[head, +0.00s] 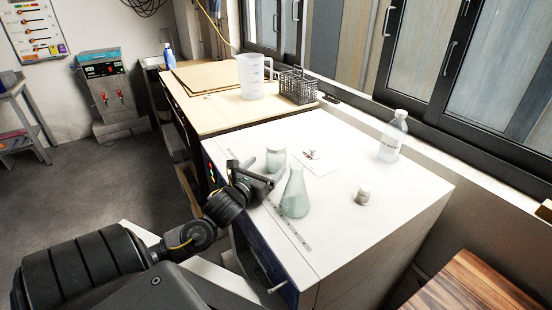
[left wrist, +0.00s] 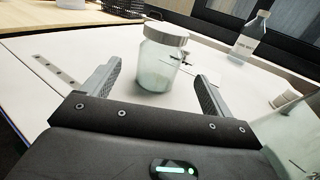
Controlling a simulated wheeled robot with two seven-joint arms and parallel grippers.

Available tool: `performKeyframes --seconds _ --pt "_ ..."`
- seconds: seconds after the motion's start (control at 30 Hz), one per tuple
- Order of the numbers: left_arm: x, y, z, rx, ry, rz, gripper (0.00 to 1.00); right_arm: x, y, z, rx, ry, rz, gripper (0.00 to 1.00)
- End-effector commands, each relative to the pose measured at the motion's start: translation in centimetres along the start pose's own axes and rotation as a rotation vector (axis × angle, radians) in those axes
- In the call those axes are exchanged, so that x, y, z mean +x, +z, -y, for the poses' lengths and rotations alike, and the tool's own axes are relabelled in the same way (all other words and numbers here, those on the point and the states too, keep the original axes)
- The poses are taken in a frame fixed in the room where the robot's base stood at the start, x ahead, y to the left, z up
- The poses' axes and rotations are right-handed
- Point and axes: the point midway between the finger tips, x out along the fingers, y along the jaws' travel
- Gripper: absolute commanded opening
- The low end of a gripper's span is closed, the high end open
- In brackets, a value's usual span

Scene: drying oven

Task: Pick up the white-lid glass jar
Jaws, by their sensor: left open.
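The glass jar (head: 275,161) stands upright on the white top of the oven, and its lid looks pale grey-white. In the left wrist view the jar (left wrist: 158,62) stands ahead of my left gripper, lined up with the gap between the fingers. My left gripper (head: 262,176) is open and empty, with a finger on either side of that gap (left wrist: 159,76). In the head view it is low over the oven top, just in front of the jar and beside the conical flask (head: 294,196). My right gripper is in neither view.
The flask also shows at the right edge of the left wrist view (left wrist: 297,138). A small lidded container (head: 363,196), a paper sheet (head: 315,163) and a clear bottle (head: 393,138) are on the oven top (head: 390,215). A beaker (head: 252,78) and wire basket (head: 297,87) stand behind.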

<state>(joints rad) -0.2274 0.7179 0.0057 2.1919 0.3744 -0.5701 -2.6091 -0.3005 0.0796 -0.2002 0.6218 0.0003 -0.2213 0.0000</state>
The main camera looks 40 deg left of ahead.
Motion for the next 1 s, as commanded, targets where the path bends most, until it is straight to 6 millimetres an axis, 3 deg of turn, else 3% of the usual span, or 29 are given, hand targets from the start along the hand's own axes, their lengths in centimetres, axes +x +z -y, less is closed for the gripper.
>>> performKeyframes --seconds 0.33,0.7,1.0 --pt "1.6 0.3 -0.1 0.001 0.001 0.002 0.86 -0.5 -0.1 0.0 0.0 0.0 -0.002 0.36" --pt "6.7 0.3 -0.1 0.0 0.001 0.002 0.86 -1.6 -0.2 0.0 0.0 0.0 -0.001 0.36" --pt "7.0 0.2 0.0 0.0 0.0 0.0 0.83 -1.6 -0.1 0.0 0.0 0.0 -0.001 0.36"
